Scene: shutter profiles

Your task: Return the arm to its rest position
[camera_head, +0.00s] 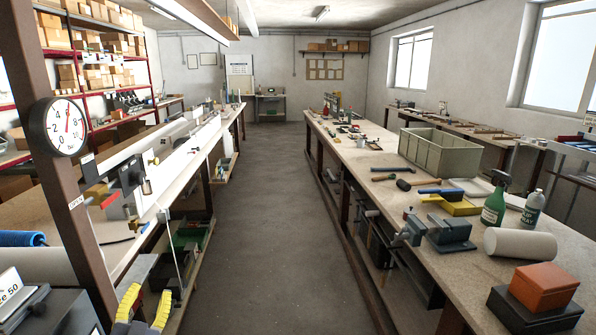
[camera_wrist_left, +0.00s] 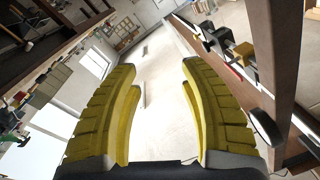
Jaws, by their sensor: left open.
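My left gripper (camera_head: 146,308) shows at the lower left of the head view, beside the left bench and low over the aisle. Its yellow ribbed fingers are apart, with nothing between them. My right gripper is in neither view.
The left bench (camera_head: 200,152) carries a long pale profile and clamps. The right bench (camera_head: 370,160) holds a grey crate (camera_head: 440,152), tools, a vise and bottles. The aisle floor (camera_head: 262,220) is clear.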

